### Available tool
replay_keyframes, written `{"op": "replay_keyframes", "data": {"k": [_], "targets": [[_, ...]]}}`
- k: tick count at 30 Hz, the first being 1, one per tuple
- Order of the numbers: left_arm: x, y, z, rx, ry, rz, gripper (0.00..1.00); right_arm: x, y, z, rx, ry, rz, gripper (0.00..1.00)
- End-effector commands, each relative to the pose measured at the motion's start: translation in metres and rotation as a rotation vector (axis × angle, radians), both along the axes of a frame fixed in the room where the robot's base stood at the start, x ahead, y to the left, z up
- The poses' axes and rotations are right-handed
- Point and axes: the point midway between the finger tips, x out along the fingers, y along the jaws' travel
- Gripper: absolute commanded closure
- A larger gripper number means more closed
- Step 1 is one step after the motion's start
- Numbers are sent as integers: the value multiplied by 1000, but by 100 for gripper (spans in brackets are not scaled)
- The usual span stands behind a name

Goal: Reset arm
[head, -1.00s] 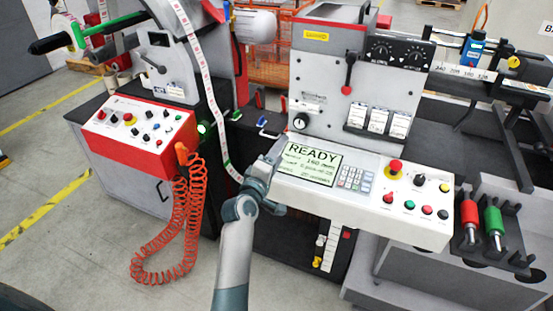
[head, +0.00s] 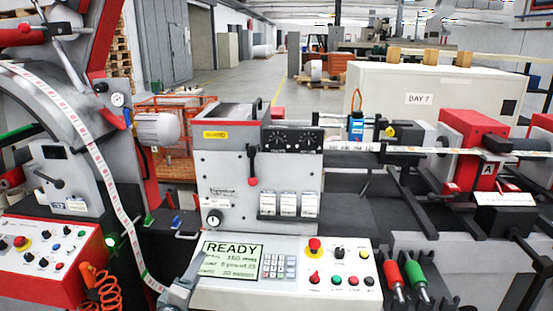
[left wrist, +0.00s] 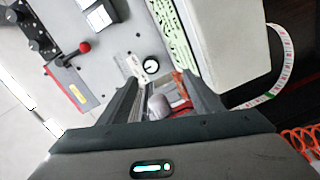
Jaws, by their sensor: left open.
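My left gripper (head: 188,272) reaches up from the bottom of the head view, close to the left edge of the control console (head: 225,293). Its fingers are hard to make out there. In the left wrist view the left gripper (left wrist: 163,95) is open, with its two fingers apart and nothing held between them. Beyond the fingers are the grey machine front with a round gauge (left wrist: 151,66) and a red-knobbed lever (left wrist: 84,48). My right gripper is in neither view.
The console's READY display (head: 232,260) is just right of my left gripper. A label strip (head: 112,195) hangs to its left, and an orange coiled hose (head: 103,292) is farther left. Red and green handles (head: 393,277) stand at right.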

Motion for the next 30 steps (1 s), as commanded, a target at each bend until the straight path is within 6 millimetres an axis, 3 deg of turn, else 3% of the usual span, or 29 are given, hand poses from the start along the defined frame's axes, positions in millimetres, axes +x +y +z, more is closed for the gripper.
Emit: {"op": "replay_keyframes", "data": {"k": [5, 8, 15, 21, 30], "targets": [[-50, -17, -49, 227, 149, -103, 41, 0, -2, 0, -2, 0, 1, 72], [-93, -27, -83, 389, 258, -189, 41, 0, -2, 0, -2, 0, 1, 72], [-224, -41, -156, 781, 541, -449, 41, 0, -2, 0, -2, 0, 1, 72], [-310, -39, -181, 980, 699, -623, 41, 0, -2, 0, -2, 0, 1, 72], [-389, -33, -191, 1129, 830, -789, 41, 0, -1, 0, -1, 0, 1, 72]]}}
